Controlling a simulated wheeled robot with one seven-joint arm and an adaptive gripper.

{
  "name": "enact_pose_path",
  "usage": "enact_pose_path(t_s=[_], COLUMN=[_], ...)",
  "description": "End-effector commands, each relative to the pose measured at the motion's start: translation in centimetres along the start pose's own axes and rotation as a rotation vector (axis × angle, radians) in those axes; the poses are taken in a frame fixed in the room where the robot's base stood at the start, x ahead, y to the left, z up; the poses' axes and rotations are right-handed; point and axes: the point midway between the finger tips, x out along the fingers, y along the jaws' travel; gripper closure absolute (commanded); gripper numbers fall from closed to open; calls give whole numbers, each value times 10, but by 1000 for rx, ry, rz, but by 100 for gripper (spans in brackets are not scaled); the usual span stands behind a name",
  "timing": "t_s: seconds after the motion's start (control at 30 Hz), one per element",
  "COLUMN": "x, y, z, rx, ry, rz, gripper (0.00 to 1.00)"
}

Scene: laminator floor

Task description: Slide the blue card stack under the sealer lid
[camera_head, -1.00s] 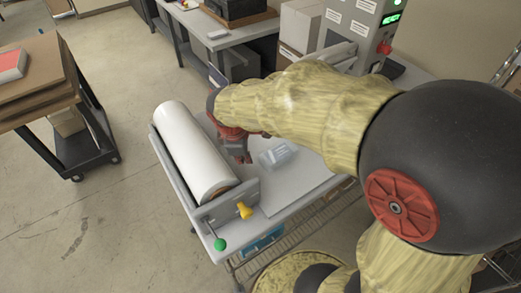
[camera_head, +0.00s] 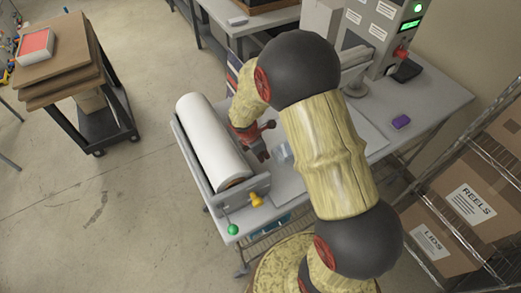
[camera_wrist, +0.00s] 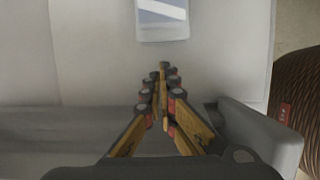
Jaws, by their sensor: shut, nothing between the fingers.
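A small pale blue-grey block (camera_head: 284,153), which looks like the card stack, lies on the grey bench top, partly hidden by my arm. In the wrist view it shows as a white and blue block (camera_wrist: 163,14) at the top edge, ahead of my fingertips and apart from them. My gripper (camera_head: 262,156) is shut and empty, pointing down between the white roll and the block. Its fingers meet in the wrist view (camera_wrist: 163,78). The grey sealer machine (camera_head: 378,38) stands at the back right with a green display. Its lid cannot be made out clearly.
The white roll (camera_head: 212,140) in its grey holder lies just left of my gripper. A purple block (camera_head: 401,121) sits on the bench at the right. A wire rack with cartons (camera_head: 470,200) stands at the right. A cart (camera_head: 62,62) bears a red-topped stack.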

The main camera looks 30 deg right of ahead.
Motion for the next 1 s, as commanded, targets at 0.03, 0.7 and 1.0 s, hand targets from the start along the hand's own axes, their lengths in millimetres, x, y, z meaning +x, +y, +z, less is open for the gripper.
enact_pose_path(t_s=[0.03,0.7,1.0], x=[11,38,41], y=[-1,0,0], z=[0,38,51], rx=[0,0,4], ry=[0,0,0], rz=[-5,0,-1], gripper=[100,100,100])
